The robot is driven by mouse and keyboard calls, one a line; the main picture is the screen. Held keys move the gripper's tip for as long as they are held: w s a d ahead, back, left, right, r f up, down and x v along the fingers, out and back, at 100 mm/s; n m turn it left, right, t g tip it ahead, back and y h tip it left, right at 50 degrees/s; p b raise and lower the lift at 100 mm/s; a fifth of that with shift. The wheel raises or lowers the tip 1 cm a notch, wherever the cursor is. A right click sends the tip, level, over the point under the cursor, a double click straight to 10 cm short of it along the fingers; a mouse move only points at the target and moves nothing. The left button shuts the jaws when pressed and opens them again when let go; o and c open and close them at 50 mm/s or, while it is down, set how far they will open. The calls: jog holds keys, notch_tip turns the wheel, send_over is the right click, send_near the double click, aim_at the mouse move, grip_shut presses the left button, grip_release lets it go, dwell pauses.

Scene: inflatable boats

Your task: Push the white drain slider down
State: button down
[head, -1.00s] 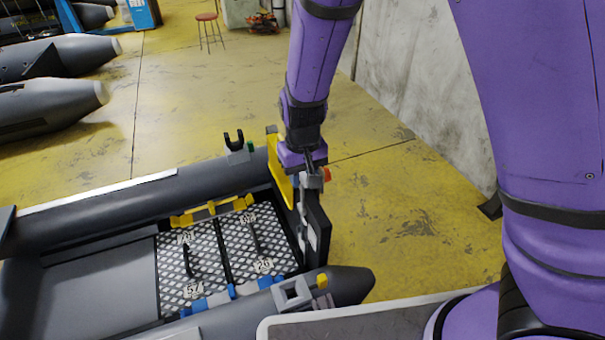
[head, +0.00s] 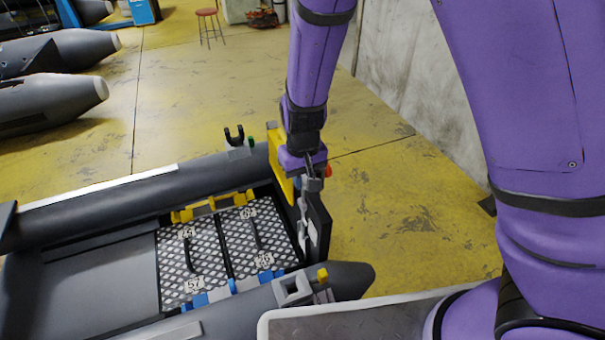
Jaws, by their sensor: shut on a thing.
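The grey inflatable boat (head: 90,215) lies in front of me, its black transom (head: 320,226) at the right end. My gripper (head: 304,205) points down at the inner side of the transom. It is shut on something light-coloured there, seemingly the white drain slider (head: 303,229). The slider is small and partly hidden by my gripper and the transom edge, so its exact height is hard to tell.
Two checkered hatch panels (head: 207,246) with dark handles lie left of my gripper. A yellow plate (head: 279,160) stands close behind it, and a red knob (head: 328,171) sits beside it. The yellow floor (head: 410,230) to the right is clear.

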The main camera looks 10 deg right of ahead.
jog(key=shift+d+f, duration=0.15)
jog(key=shift+f, duration=1)
jog(key=c, duration=0.9)
grip_release()
jog(key=shift+f, duration=0.1)
jog(key=shift+r, duration=3.55)
